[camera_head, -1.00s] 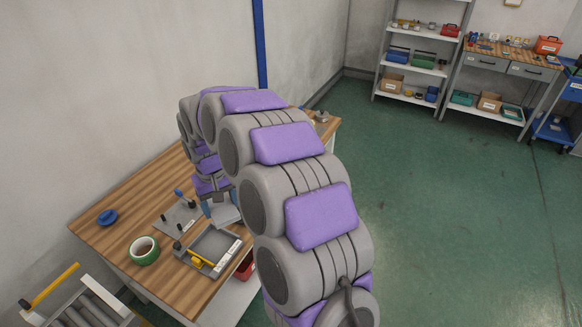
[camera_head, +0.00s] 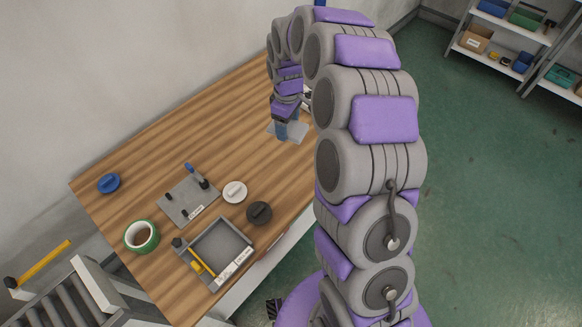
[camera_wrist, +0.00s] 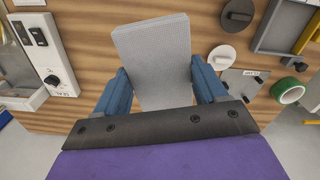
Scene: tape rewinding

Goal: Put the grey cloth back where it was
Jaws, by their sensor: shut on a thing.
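The grey cloth (camera_wrist: 152,50) is a flat, light grey, finely checked square in the wrist view. My gripper (camera_wrist: 159,78) has its two blue fingers on either side of the cloth and is shut on it. In the head view my gripper (camera_head: 286,130) is over the far right part of the wooden table, and part of the cloth (camera_head: 297,134) shows below the fingers. I cannot tell whether the cloth touches the table.
A white disc (camera_head: 235,192) and a dark disc (camera_head: 259,213) lie near a grey tray (camera_head: 222,240). A knobbed plate (camera_head: 189,200), green tape roll (camera_head: 141,236) and blue disc (camera_head: 109,183) are farther left. A white switch unit (camera_wrist: 45,50) stands left in the wrist view.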

